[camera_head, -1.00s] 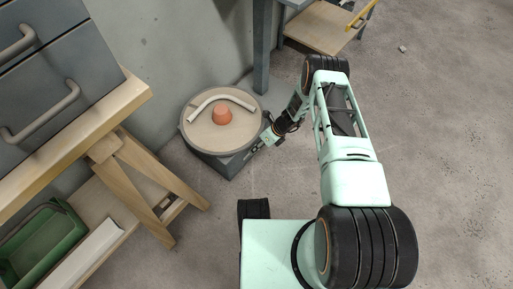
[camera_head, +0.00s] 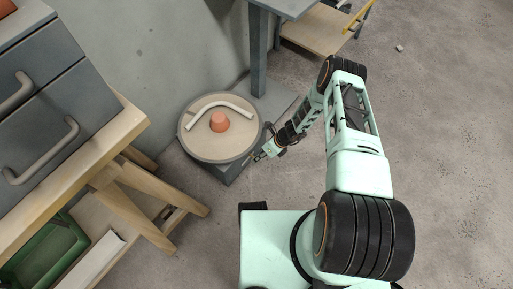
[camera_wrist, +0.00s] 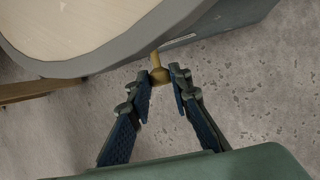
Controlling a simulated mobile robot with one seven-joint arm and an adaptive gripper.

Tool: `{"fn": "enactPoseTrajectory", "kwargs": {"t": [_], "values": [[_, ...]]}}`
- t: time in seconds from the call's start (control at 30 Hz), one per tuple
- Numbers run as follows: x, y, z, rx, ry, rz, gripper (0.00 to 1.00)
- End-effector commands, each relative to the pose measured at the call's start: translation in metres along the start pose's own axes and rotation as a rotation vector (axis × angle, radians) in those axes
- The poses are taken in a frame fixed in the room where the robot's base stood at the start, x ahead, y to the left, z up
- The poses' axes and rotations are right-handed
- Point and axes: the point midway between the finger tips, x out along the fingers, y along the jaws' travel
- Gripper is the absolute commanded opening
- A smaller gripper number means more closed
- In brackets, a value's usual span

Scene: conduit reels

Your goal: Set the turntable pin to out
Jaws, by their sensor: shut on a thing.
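The turntable (camera_head: 184,146) is a round grey-rimmed disc with a pale top on a dark grey base, low on the floor by the wall. A bent pale conduit (camera_head: 238,103) and an orange cone-like piece (camera_head: 219,122) are on it. My gripper (camera_head: 258,157) is at the right side of the base, below the disc rim. In the wrist view, my gripper (camera_wrist: 162,76) is shut on the brass-coloured pin (camera_wrist: 156,62), which sticks out beside the rim. The pin's inner end is hidden, so I cannot tell how far out it is.
A wooden trestle bench (camera_head: 128,205) with grey drawers (camera_head: 50,95) stands on the left, with a green bin (camera_head: 45,250) below. A grey table leg (camera_head: 258,55) stands behind the turntable.

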Motion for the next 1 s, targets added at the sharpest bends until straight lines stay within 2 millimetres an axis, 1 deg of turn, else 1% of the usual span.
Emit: {"fn": "enactPoseTrajectory", "kwargs": {"t": [0.03,0.3,0.33,0.47,0.5,0.73,0.83,0.93,1.0], "values": [[-0.002,-0.001,-0.005,0.000,0.006,-0.005,0.00],[-0.002,-0.002,-0.007,-0.002,0.009,-0.006,0.00],[-0.002,-0.002,-0.007,-0.002,0.009,-0.006,0.21],[-0.002,-0.001,-0.006,-0.002,0.007,-0.004,0.35],[-0.002,-0.001,-0.005,-0.002,0.006,-0.004,0.37],[-0.001,0.000,-0.004,-0.002,0.004,-0.003,0.37],[-0.004,-0.001,-0.003,-0.002,0.003,-0.003,0.37],[-0.014,-0.001,-0.003,0.000,0.003,-0.003,0.37],[-0.024,-0.001,-0.003,0.000,0.003,-0.003,0.37]]}}
